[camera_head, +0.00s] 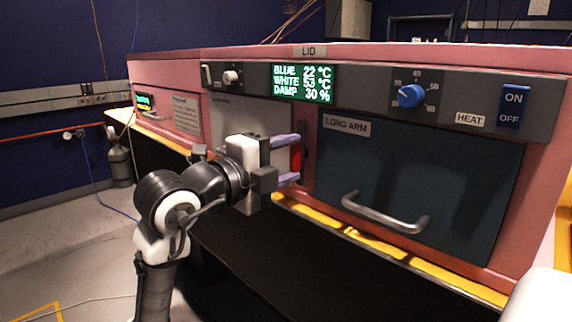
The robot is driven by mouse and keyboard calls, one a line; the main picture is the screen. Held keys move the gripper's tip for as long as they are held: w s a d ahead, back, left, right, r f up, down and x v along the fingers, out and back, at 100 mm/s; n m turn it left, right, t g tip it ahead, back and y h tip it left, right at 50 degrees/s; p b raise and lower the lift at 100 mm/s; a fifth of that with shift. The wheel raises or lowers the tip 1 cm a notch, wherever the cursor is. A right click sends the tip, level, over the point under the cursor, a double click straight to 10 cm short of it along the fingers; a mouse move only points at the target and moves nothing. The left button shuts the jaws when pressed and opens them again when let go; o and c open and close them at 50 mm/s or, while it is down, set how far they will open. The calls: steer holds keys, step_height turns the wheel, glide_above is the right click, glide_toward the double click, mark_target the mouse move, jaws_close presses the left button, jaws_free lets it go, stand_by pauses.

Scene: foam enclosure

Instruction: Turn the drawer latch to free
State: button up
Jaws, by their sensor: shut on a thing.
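The drawer latch appears to be the red upright piece (296,158) on the pink front, beside a dark vertical strip. It stands left of the dark "LONG ARM" panel (425,185) with its metal handle (385,213). My gripper (292,160) reaches in from the left, with one purple finger above and one below the red piece. It is shut on the red latch. The fingertips partly hide the ends of the latch, and its exact turn angle is hard to tell.
A grey control strip above holds a green display (303,83), a blue knob (411,95) and a blue on/off switch (513,107). A grey panel (240,118) lies behind my gripper. A yellow ledge (370,245) runs below. Open floor lies to the left.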

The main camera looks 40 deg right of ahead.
stand_by(0.4)
steer(key=o, duration=1)
steer(key=a, duration=0.9)
steer(key=s+a, duration=0.1)
steer(key=a, duration=0.3)
steer(key=shift+a, duration=0.4)
